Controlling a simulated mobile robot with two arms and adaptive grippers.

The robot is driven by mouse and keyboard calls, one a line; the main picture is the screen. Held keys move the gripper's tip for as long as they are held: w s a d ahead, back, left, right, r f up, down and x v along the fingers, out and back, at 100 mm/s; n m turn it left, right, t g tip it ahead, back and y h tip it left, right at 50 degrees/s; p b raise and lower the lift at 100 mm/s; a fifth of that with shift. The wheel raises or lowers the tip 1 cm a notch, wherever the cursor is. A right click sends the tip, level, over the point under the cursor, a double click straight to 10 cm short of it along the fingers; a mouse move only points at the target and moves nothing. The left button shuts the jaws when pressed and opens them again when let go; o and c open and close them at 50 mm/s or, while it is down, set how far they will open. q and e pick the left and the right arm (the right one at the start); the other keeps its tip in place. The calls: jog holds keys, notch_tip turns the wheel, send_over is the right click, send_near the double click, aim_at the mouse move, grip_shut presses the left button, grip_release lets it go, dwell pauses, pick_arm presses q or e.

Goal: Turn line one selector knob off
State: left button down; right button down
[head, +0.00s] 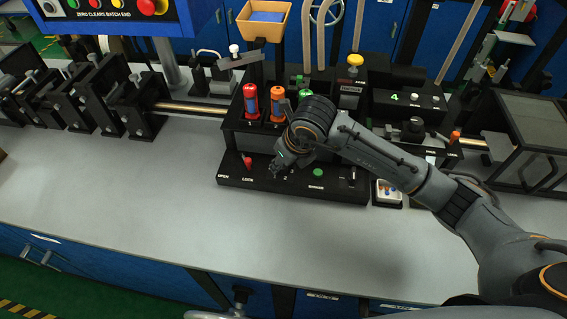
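A black control panel (230,183) lies along the front of the bench unit, with small white labels that seem to read OPEN and LOCK. On it are a small red lever (248,163), a green round button (318,172) and a small black knob (351,177) at the right end. I cannot tell which control is the line one selector knob; part of the panel is hidden behind my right gripper. My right gripper (276,168) points down at the panel's middle, right of the red lever. Its fingers are dark and small, so opening and contact are unclear. My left gripper is out of view.
Red (250,101) and orange (277,104) capped cylinders stand just behind the panel. A yellow knob (355,60) and a tan bin (263,22) are farther back. The grey bench front (150,205) is clear.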

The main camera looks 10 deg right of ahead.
jog(key=shift+m, duration=0.4)
jog(key=c, duration=1.3)
grip_release()
jog(key=shift+r, duration=0.1)
jog(key=v, duration=1.2)
